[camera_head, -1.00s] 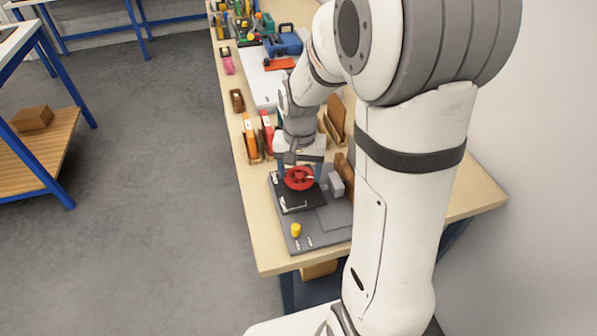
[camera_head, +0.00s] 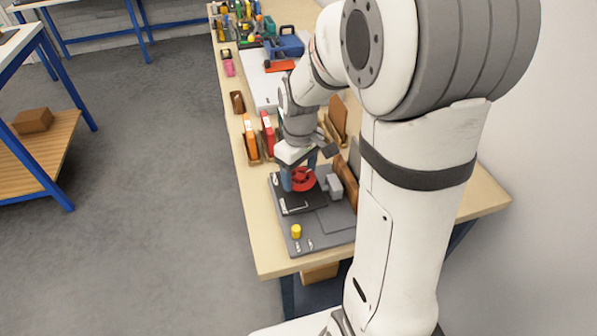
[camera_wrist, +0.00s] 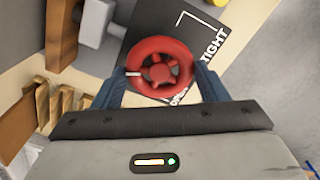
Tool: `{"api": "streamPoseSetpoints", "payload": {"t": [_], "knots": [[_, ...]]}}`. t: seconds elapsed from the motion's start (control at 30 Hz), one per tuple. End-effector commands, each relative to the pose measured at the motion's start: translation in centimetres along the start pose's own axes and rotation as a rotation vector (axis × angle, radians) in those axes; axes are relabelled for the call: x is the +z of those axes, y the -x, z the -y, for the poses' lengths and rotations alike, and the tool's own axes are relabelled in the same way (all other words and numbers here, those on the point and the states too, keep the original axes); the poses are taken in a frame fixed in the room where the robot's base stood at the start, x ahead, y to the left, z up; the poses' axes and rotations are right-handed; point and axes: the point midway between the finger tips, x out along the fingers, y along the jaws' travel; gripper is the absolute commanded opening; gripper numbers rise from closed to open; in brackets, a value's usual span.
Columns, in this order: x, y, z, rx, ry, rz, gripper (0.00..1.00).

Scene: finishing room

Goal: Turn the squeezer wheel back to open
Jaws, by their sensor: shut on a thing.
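The red squeezer wheel (camera_head: 303,179) sits above a black plate (camera_head: 302,201) on the grey base at the near end of the bench. In the wrist view the wheel (camera_wrist: 160,67) lies between the two blue fingers of my gripper (camera_wrist: 163,76), which are shut on its rim from both sides. A small white mark shows on the wheel's left rim. The black plate (camera_wrist: 190,25) carries white lettering, partly hidden by the wheel; "TIGHT" can be read. In the head view my gripper (camera_head: 300,176) points down and hides part of the wheel.
A grey block (camera_head: 334,187) stands right of the wheel, with a brown leather piece (camera_head: 346,180) beside it. A yellow cylinder (camera_head: 296,231) stands on the near part of the grey base (camera_head: 325,238). Orange and red upright items stand behind on the left.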

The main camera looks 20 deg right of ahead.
Motion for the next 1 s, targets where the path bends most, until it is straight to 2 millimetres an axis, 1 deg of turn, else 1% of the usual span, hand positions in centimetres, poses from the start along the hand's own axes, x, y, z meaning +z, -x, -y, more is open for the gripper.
{"api": "streamPoseSetpoints", "payload": {"t": [0.6,1.0], "knots": [[-0.18,0.14,0.07,0.005,0.586,-0.006,0.44],[-0.14,0.18,0.14,0.007,0.944,-0.006,0.44]]}}
